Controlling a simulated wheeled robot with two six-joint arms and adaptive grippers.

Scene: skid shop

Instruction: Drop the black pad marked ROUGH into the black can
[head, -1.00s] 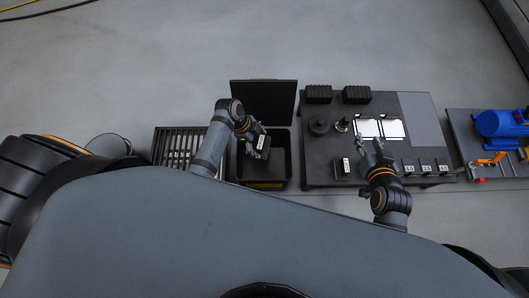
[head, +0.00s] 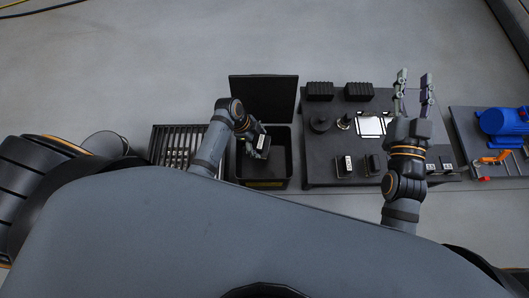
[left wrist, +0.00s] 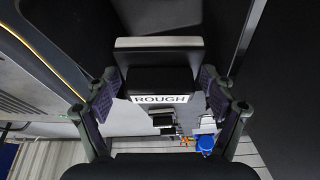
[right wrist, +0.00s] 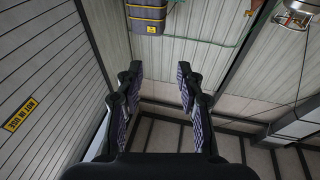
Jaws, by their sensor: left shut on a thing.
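The black pad marked ROUGH (head: 263,148) is held by my left gripper (head: 259,139) above the open mouth of the black can (head: 281,168). In the left wrist view the pad (left wrist: 160,78) sits between both fingers, its white ROUGH label facing the camera. The can's lid (head: 264,98) stands open at the back. The can's floor is partly hidden by the arm and pad. My right gripper (head: 414,80) is raised over the table's right part with its fingers apart. In the right wrist view that gripper (right wrist: 158,72) is empty.
A dark table (head: 325,184) right of the can bears black ribbed blocks (head: 358,90), a round black piece (head: 320,123), a white plate (head: 371,126) and small labelled blocks (head: 345,166). A slatted rack (head: 172,148) stands left of the can. A blue motor (head: 503,121) is at far right.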

